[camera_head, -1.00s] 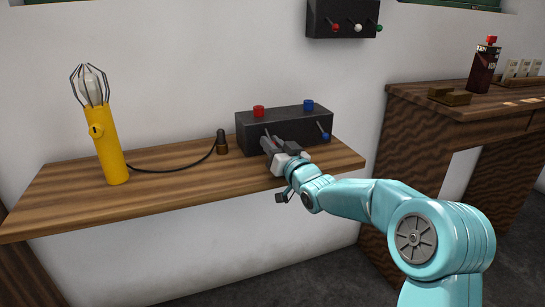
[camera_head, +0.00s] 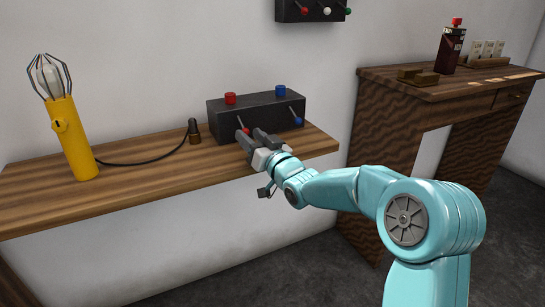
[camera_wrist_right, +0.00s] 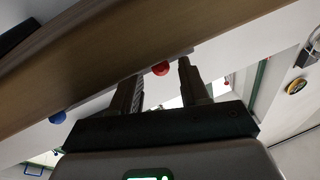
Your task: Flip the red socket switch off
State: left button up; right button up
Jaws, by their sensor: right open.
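The black socket box (camera_head: 262,120) stands on the wooden shelf, with a red socket (camera_head: 230,98) and a blue socket (camera_head: 281,90) on top. The red-tipped switch (camera_head: 245,131) is on its front, low on the left, partly hidden by my gripper. My right gripper (camera_head: 252,136) is open in front of it. In the right wrist view the red ball tip (camera_wrist_right: 161,69) shows between the two spread fingers (camera_wrist_right: 160,82), with clear gaps at both sides. My left gripper is not in view.
The blue-tipped switch (camera_head: 298,121) is to the right on the same box. A yellow lamp (camera_head: 70,140) and a dark plug (camera_head: 194,131) on a cable are to the left on the wooden shelf (camera_head: 140,188). A dark panel with small levers (camera_head: 309,10) hangs above.

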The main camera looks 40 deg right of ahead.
jog(key=s+f, duration=0.2)
jog(key=s, duration=1.1)
jog(key=shift+a+p, duration=0.35)
jog(key=shift+a, duration=0.1)
jog(key=shift+f, duration=0.1)
